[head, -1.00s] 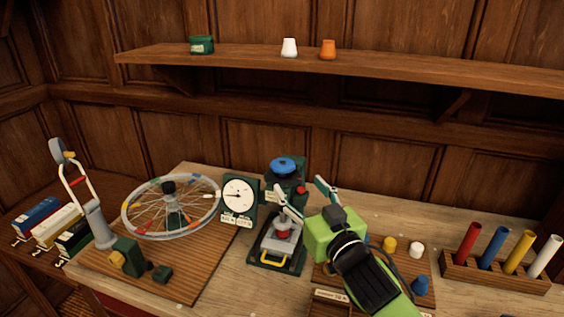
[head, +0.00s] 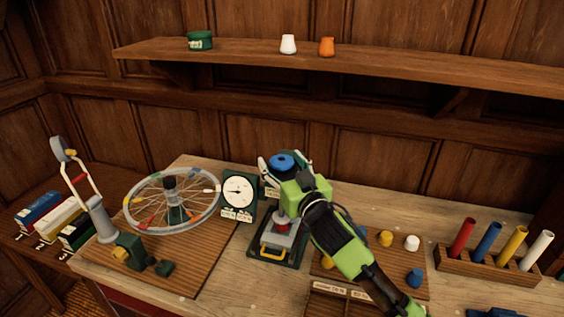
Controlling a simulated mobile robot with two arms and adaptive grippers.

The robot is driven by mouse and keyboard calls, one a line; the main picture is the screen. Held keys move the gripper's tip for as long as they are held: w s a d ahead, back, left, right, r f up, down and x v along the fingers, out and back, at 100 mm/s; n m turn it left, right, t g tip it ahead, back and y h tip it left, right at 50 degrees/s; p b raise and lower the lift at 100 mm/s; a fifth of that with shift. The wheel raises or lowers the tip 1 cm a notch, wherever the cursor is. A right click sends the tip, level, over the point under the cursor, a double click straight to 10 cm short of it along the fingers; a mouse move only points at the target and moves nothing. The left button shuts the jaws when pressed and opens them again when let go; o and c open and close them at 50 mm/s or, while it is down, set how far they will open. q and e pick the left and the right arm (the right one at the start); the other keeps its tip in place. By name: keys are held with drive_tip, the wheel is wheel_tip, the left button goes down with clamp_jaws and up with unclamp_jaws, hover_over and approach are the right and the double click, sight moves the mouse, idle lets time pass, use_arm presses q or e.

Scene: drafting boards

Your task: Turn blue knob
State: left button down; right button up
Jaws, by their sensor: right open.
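The blue knob (head: 281,161) is a round disc on top of a dark green press-like device (head: 277,247), which stands on the workbench beside a white dial gauge (head: 238,190). My right gripper (head: 285,163) is at the knob, its fingers open, one on the left side and one on the right side of it. Whether the fingers touch the knob I cannot tell. The gripper's green body hides much of the device's upper part. My left gripper is not in view.
A spoked wheel (head: 146,202) stands left on a wooden board. A rack of coloured tubes (head: 486,265) is at the right, and small pegs (head: 386,238) sit on a board beneath my right arm. A shelf (head: 400,67) runs along the wall above.

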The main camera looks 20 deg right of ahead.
drive_tip(key=c, duration=1.1)
drive_tip(key=shift+a+m+h+b, duration=0.15)
drive_tip(key=shift+m+h+b, duration=1.55)
drive_tip(key=shift+h+b, duration=0.75)
drive_tip(key=shift+r+m+g+h+b, duration=0.1)
drive_tip(key=shift+m+g+h+b, duration=0.45)
drive_tip(key=shift+h, duration=0.5)
drive_tip(key=o, duration=1.1)
